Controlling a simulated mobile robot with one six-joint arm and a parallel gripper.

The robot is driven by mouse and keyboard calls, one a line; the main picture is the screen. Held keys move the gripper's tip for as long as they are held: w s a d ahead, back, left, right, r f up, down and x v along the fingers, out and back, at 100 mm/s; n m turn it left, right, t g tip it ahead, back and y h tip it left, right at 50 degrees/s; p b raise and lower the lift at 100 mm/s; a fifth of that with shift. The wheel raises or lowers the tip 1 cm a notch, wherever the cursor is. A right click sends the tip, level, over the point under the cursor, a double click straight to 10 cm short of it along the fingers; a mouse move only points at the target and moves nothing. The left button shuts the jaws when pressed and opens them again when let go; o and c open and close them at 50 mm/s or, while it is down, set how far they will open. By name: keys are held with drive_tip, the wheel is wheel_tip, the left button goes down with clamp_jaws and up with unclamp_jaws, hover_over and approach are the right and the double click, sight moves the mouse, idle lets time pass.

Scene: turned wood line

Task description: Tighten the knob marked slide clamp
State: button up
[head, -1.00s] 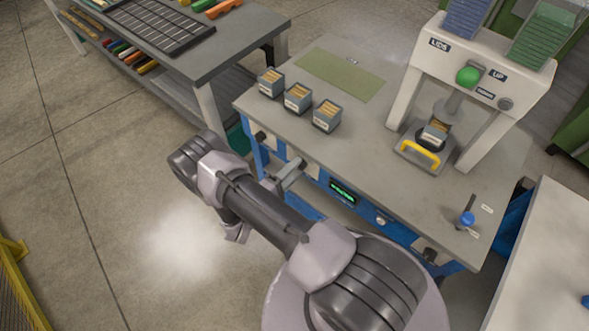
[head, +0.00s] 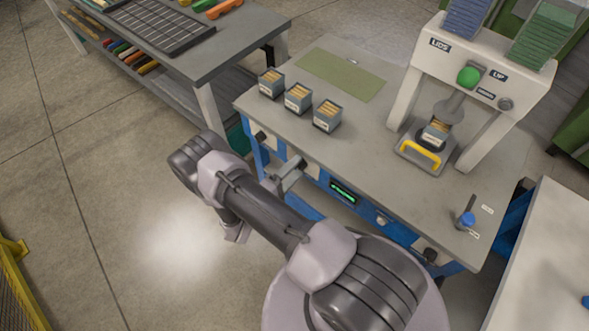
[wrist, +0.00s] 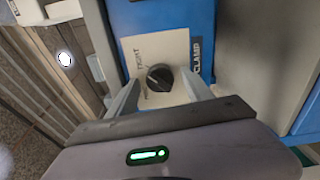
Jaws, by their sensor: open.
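The black round knob (wrist: 160,77) sits on a pale plate (wrist: 133,47) on the blue front panel in the wrist view. A pale line on its face points toward the lower right. The plate reads "TIGHT" on its left part, and a dark label (wrist: 197,57) beside it reads "CLAMP"; its other words are hidden. My gripper (wrist: 163,86) is open, with one finger on each side of the knob; I cannot tell whether they touch it. In the head view my gripper (head: 292,174) is at the bench's front panel, and the knob is hidden there.
The bench top (head: 375,150) bears several small boxes (head: 298,99), a green mat (head: 340,73), a white press (head: 408,95) with a yellow handle (head: 421,153), and a blue-topped post (head: 467,219). Open floor (head: 110,215) lies left.

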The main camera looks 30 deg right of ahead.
drive_tip(key=shift+a, duration=0.1)
drive_tip(key=p+v, duration=0.1)
drive_tip(key=v, duration=1.6)
drive_tip(key=shift+p, duration=0.35)
drive_tip(key=shift+a, duration=0.1)
